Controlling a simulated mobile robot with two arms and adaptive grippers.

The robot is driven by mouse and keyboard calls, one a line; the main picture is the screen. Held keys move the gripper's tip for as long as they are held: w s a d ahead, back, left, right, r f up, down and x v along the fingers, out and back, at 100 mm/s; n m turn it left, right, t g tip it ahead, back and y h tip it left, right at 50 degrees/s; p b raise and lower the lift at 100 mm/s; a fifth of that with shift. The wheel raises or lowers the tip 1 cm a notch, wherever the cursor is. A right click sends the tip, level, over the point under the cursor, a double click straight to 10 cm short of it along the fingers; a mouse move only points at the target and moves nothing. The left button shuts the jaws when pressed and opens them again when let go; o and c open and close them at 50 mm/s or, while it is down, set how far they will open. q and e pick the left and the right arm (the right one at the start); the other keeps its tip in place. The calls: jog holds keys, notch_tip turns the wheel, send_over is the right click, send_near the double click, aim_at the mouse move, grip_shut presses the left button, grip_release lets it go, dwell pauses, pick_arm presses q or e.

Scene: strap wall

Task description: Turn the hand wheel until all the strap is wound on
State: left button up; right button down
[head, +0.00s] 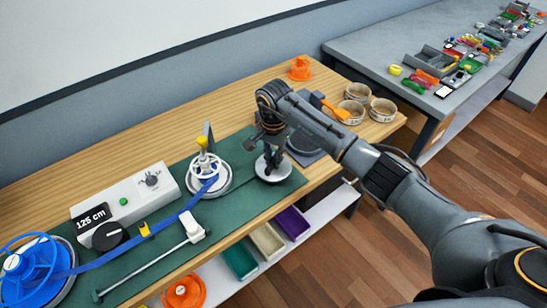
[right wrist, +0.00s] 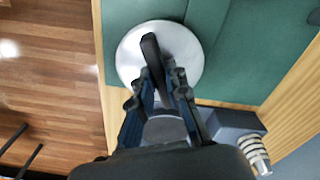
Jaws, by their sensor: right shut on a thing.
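A blue strap (head: 118,253) runs across the green mat from a blue reel (head: 36,265) at the lower left to a white spoked wheel (head: 203,166) with a yellow knob, set on a pale round base. My right gripper (head: 271,158) is apart from that wheel, to its right, over a separate pale round disc (head: 266,174). In the right wrist view, its fingers (right wrist: 160,82) are shut on a dark upright piece (right wrist: 152,55) above the pale disc (right wrist: 190,50). Whether this piece is fixed to the disc is hard to tell. My left gripper is out of view.
A grey-white box (head: 152,182) with a dial shows "125 cm". A rail with a white slider (head: 192,227) lies at the mat's front. Round tins (head: 383,109) and an orange cone (head: 299,68) stand farther back. Bins sit on the shelf below.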

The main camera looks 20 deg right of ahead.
jog(key=shift+f+m+b, duration=0.1)
jog(key=shift+m+b, duration=0.4)
jog(key=shift+b, duration=0.3)
jog(key=shift+m+b, duration=1.1)
jog(key=shift+b, duration=0.15)
jog(key=shift+m, duration=0.6)
jog(key=shift+b, duration=0.35)
